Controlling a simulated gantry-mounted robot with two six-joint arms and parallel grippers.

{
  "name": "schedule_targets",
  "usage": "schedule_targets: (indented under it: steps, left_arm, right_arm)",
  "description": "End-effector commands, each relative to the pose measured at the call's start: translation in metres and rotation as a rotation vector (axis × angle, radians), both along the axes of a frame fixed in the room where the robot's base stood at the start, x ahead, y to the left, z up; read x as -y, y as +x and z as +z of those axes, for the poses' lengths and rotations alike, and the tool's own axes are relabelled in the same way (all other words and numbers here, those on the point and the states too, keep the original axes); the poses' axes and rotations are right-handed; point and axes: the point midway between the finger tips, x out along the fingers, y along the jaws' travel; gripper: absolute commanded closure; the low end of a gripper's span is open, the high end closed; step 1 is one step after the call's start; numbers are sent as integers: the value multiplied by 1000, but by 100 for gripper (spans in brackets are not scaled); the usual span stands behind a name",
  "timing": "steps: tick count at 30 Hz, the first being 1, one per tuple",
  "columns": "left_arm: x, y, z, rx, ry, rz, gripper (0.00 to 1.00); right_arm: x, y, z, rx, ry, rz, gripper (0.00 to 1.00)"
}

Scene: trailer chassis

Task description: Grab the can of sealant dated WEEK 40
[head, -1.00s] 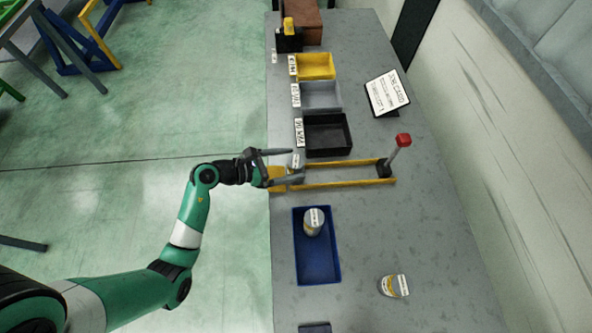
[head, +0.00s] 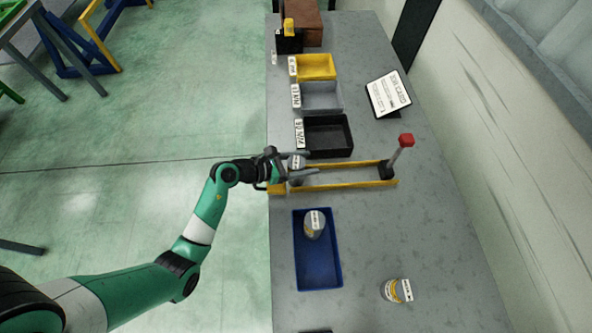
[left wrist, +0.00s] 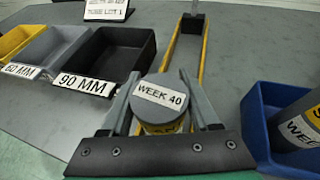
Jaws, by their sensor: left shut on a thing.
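The can of sealant (left wrist: 160,103) labelled WEEK 40 is a grey-topped can with yellow on its side. It stands between the two fingers of my left gripper (left wrist: 165,100) in the left wrist view. In the head view the can (head: 296,161) is small and partly hidden by my left gripper (head: 300,168), at the near end of the yellow rails. The left gripper is shut on this can. My right gripper is not in view.
Yellow rails (head: 345,184) lead to a red-knobbed lever (head: 406,141). Black (head: 340,150), grey (head: 335,106) and yellow (head: 327,77) bins stand behind. A job card (head: 388,94) stands at the right.

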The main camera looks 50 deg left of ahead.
Motion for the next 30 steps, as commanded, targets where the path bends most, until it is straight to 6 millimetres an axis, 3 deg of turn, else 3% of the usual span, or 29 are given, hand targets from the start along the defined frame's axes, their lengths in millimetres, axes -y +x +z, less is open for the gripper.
schedule_targets:
  steps: [1,5,17,24,30]
  left_arm:
    - [0,0,0,0,0,0,75]
    - [0,0,0,0,0,0,99]
    - [0,0,6,2,1,1,100]
    - [0,-1,41,5,1,0,100]
    - [15,-40,91,5,1,0,100]
  right_arm:
    - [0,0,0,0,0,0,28]
    - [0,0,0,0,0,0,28]
    - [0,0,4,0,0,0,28]
    - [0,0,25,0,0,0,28]
    - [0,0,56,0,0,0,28]
